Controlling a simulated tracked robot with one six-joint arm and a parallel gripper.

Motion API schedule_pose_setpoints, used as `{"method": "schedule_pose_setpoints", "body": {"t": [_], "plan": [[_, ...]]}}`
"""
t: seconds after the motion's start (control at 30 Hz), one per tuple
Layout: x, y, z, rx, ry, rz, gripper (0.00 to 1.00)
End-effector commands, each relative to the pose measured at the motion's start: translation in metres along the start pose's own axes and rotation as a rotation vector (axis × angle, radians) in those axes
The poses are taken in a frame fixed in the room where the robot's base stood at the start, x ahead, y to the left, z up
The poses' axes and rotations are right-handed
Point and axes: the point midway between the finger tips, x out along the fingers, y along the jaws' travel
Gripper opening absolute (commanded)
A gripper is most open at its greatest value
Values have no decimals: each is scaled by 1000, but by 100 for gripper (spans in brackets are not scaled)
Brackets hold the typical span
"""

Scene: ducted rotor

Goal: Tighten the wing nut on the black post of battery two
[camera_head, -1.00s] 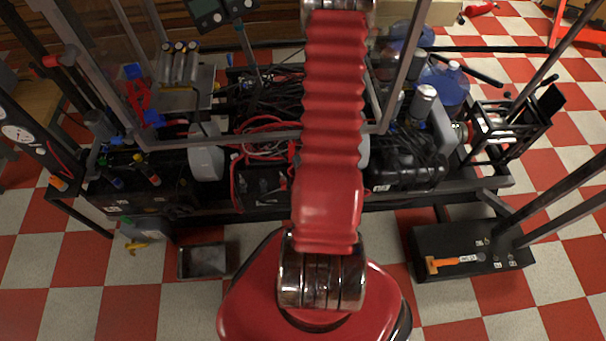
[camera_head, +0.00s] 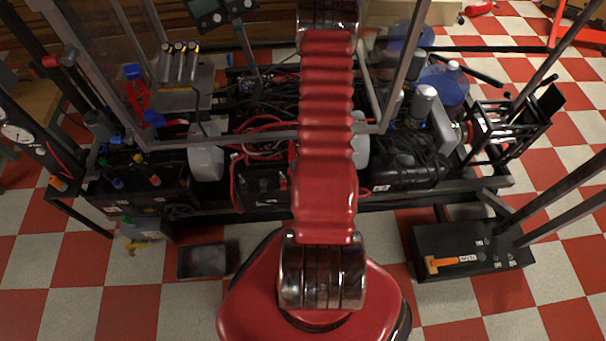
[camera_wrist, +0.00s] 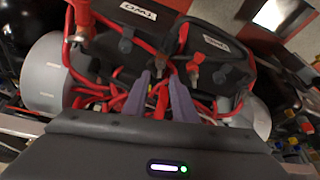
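In the wrist view, battery two (camera_wrist: 110,28) is a dark box with a white label reading TWO. Battery one (camera_wrist: 215,70), labelled ONE, lies to its right. Red cables run over and around both. A metal post with a clamp (camera_wrist: 163,68) shows just beyond my fingertips; I cannot tell its polarity, nor make out a wing nut on it. My gripper (camera_wrist: 162,78) has two grey-purple fingers, apart, with nothing clearly held between them. The tips appear close to this post; contact cannot be told. In the head view, my arm hides the gripper and part of the black batteries (camera_head: 262,188).
A white rounded container (camera_head: 206,160) stands left of the batteries in the head view. The clear panel's metal frame (camera_head: 230,140) spans above the bench. Tangled red and black cables (camera_head: 265,140) lie behind the batteries.

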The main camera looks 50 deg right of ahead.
Motion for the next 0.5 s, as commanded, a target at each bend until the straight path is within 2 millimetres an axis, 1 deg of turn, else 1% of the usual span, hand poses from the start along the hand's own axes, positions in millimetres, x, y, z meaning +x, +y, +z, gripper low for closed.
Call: {"method": "schedule_pose_setpoints", "body": {"t": [0.03,0.3,0.5], "plan": [[6,0,1,-1,-1,-1,25],[35,0,0,0,-1,0,25],[51,0,1,0,-1,0,25]]}}
